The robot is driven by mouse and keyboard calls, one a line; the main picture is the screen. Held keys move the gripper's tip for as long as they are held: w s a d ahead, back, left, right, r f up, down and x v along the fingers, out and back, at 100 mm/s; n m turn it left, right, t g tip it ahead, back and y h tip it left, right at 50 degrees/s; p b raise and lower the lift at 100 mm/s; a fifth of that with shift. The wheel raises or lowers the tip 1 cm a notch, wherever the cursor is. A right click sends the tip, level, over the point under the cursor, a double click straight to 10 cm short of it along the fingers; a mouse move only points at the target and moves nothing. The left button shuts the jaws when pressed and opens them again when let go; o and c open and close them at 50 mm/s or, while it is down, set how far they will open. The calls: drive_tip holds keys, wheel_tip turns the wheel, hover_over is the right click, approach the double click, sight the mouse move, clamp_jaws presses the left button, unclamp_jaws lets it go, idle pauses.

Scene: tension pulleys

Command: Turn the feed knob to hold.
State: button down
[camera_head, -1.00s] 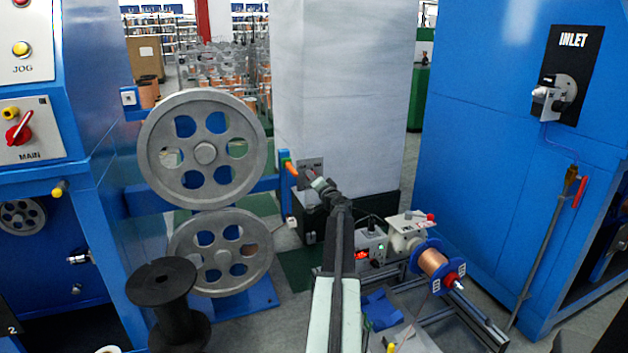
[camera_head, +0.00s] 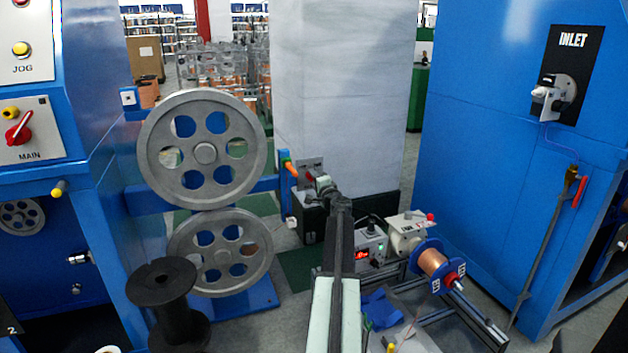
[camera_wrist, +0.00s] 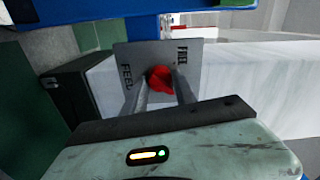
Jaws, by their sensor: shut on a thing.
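The red feed knob (camera_wrist: 160,79) sits on a grey plate (camera_wrist: 130,56) in the wrist view. The word FEED stands on the plate left of the knob. A second, partly unreadable label stands on its upper right. My gripper (camera_wrist: 162,86) has one finger on each side of the knob and is shut on it; the fingers hide part of it. The knob's pointer direction cannot be read clearly. In the head view the plate (camera_head: 309,164) is on the near side of the pale pillar, with my gripper (camera_head: 318,181) against it.
Two large grey pulleys (camera_head: 205,153) and an orange-tipped part (camera_head: 289,167) are left of the plate. A black spool (camera_head: 162,282) stands at front left. A control box (camera_head: 372,247) and a copper wire spool (camera_head: 434,263) are at right, before a blue cabinet (camera_head: 475,170).

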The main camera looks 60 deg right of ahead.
drive_tip(key=c, duration=1)
unclamp_jaws()
drive_tip(key=v, duration=0.8)
drive_tip(key=shift+w, duration=0.1)
